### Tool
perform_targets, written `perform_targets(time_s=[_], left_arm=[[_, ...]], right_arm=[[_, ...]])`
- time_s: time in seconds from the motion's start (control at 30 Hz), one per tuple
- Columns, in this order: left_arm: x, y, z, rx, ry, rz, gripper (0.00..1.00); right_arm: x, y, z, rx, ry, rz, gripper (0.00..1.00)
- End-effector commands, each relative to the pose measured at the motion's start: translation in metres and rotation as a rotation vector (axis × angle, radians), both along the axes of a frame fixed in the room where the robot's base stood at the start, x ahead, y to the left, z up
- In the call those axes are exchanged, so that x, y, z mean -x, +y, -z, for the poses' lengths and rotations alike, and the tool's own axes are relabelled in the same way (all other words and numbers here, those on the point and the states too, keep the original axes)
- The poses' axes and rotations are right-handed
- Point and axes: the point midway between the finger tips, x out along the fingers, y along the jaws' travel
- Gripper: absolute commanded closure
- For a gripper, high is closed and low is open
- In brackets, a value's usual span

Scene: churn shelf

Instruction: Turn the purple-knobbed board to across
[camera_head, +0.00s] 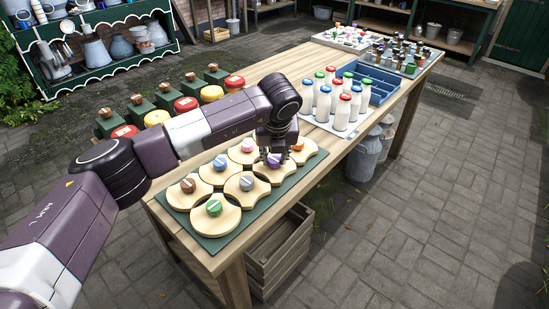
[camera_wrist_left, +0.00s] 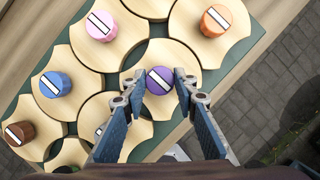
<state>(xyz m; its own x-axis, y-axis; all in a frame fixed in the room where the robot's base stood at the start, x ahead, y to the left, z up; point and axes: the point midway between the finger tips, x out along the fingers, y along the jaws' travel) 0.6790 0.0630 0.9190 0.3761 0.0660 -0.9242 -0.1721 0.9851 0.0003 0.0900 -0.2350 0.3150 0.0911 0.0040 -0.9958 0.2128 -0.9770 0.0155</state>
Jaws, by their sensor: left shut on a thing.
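The purple-knobbed board (camera_head: 268,176) is a pale wooden piece with curved edges at the right front of a group of similar boards. Its purple knob (camera_wrist_left: 160,80) has a white stripe that slants from upper left to lower right in the left wrist view. My left gripper (camera_wrist_left: 157,88) has its fingers on either side of this knob and is shut on it. In the head view my left gripper (camera_head: 273,156) comes down over the knob and hides part of it. My right gripper is in neither view.
Neighbouring boards carry orange (camera_wrist_left: 215,21), pink (camera_wrist_left: 101,26), blue (camera_wrist_left: 55,84), brown (camera_wrist_left: 19,133), grey (camera_head: 247,183) and green (camera_head: 214,208) knobs. They sit close together on a green mat (camera_head: 214,246). White bottles (camera_head: 323,104) and a blue crate (camera_head: 382,87) stand further back.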

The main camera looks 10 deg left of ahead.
Motion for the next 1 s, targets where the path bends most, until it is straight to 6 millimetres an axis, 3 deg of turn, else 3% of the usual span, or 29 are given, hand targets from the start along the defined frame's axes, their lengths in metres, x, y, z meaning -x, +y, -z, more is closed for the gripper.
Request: perform_targets(time_s=[0.2, 0.23, 0.37, 0.73, 1.0], left_arm=[[-0.001, 0.0, -0.002, 0.001, -0.002, -0.001, 0.97], [-0.001, 0.0, -0.002, 0.001, -0.002, -0.001, 0.7], [-0.001, 0.0, -0.001, 0.001, -0.001, -0.001, 0.56], [0.001, 0.0, -0.006, 0.001, -0.002, 0.002, 0.56], [0.02, -0.004, -0.053, 0.001, -0.005, 0.004, 0.56]], right_arm=[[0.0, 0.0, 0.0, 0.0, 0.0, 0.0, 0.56], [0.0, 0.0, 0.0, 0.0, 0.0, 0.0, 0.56], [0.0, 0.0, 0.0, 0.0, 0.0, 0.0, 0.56], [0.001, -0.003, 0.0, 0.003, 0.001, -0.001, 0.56], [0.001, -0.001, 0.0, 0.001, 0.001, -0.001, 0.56]])
